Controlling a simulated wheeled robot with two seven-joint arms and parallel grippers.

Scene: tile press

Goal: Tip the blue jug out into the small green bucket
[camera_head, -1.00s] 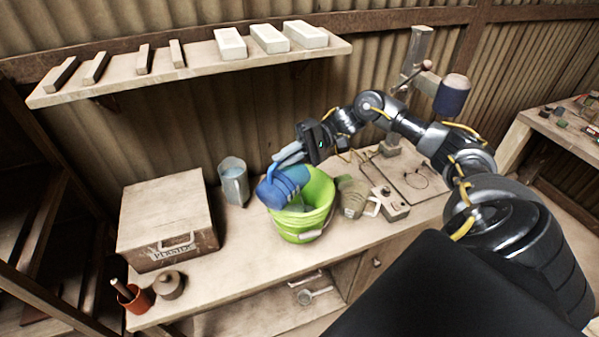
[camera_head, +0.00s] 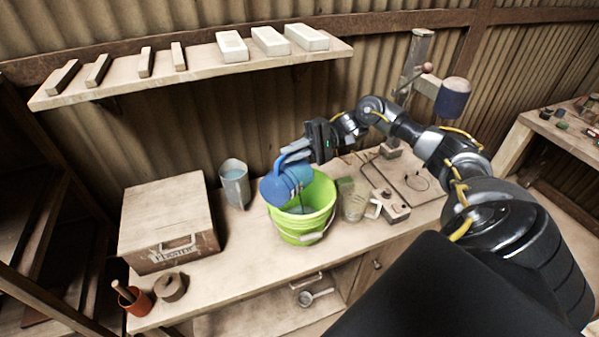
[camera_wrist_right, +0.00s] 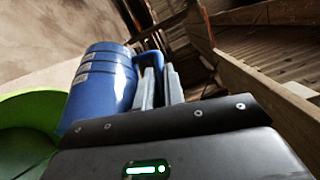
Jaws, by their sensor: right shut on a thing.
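The blue jug (camera_head: 286,184) is tilted over the small green bucket (camera_head: 303,228), at the left part of its rim. My right gripper (camera_head: 297,152) is shut on the jug's handle, above and to the right of the jug body. In the right wrist view the blue jug (camera_wrist_right: 103,78) leans beside the gripper fingers (camera_wrist_right: 160,88), and the green bucket (camera_wrist_right: 28,115) shows at the left edge. Some greyish-blue content shows inside the bucket; I cannot tell whether anything is flowing. The jug's inside is hidden. My left gripper is not in view.
A grey metal jug (camera_head: 235,184) stands left of the bucket and a clear mug (camera_head: 355,205) right of it. A wooden box (camera_head: 168,225) fills the bench's left side. A shelf (camera_head: 200,72) with several blocks hangs above. The bench front is mostly clear.

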